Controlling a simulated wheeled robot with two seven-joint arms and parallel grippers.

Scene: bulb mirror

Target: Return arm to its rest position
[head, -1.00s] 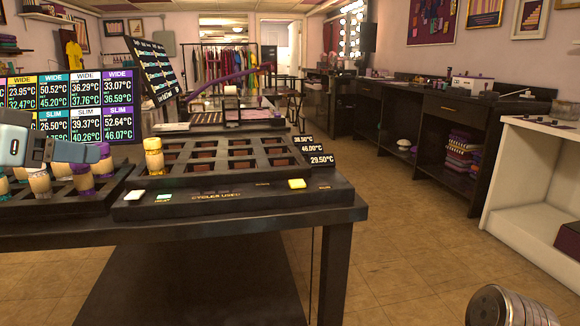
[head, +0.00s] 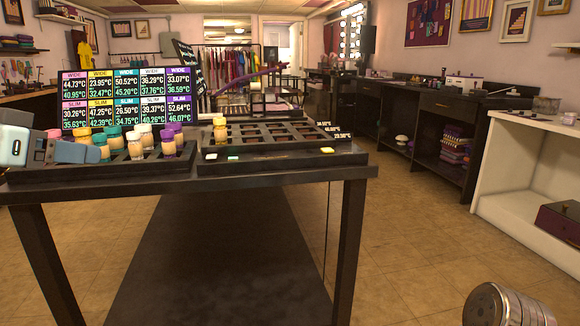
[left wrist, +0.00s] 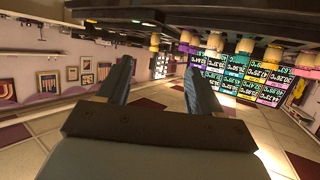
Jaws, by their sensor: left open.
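My left gripper (head: 82,152) comes in from the left edge in the head view, in front of the left rack. In the left wrist view its two fingers (left wrist: 160,85) are spread apart with nothing between them. My right gripper is not clearly seen; only a metallic cylinder-like part of mine (head: 508,305) shows at the bottom right. The dark table (head: 290,174) stands ahead. A yellow-capped jar (head: 219,131) stands in the right rack (head: 205,160).
The left rack (head: 150,163) holds several jars with coloured caps. A temperature display (head: 127,97) stands behind it. Shelving (head: 440,140) lines the right wall. Open floor (head: 410,240) lies right of the table.

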